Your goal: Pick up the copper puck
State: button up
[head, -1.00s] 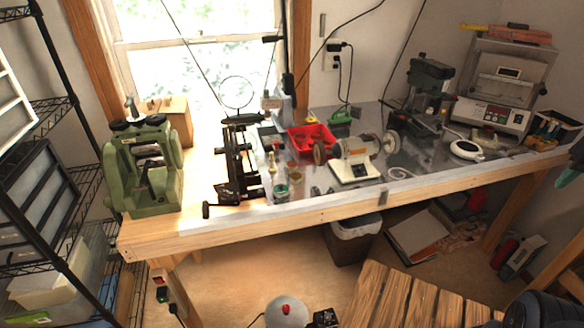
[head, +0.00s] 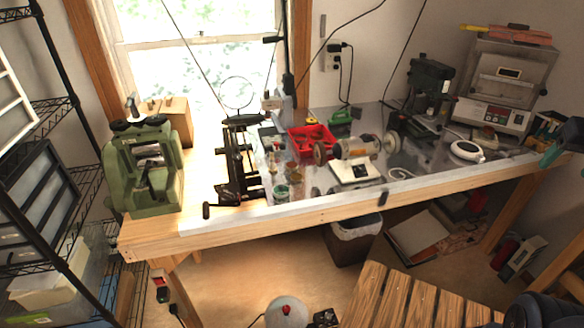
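I cannot make out a copper puck for certain in the head view. Several small items, among them a green-rimmed jar (head: 281,191), stand on the workbench (head: 290,216), too small to identify clearly.
A green rolling mill (head: 143,168) stands at the bench's left end. A red tray (head: 311,140), a bench grinder (head: 356,150), a drill press (head: 431,95) and a kiln (head: 503,85) crowd the back and right. The bench's front strip is mostly bare.

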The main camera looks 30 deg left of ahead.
jog(key=w+a+r+n+g, duration=0.1)
jog(key=w+a+n, duration=0.1)
jog(key=w+a, duration=0.5)
jog(key=w+a+r+n, duration=0.2)
jog(key=w+a+n, duration=0.1)
jog(key=w+a, duration=0.4)
jog(key=w+a+f+n+g, duration=0.1)
jog(key=w+a+f+n, duration=0.15)
jog(key=a, duration=0.65)
jog(key=w+a+f+n, duration=0.1)
jog(key=w+a+n, duration=0.15)
jog(key=a, duration=0.75)
jog(key=n+g, duration=0.2)
jog(key=n, duration=0.5)
send_over(292, 164)
notch_tip(292, 164, down, 20)
jog(key=r, duration=0.1)
notch_tip(292, 164, down, 11)
jog(key=shift+s+r, duration=0.15)
jog(key=shift+r, duration=0.05)
jog(key=shift+c, duration=0.2)
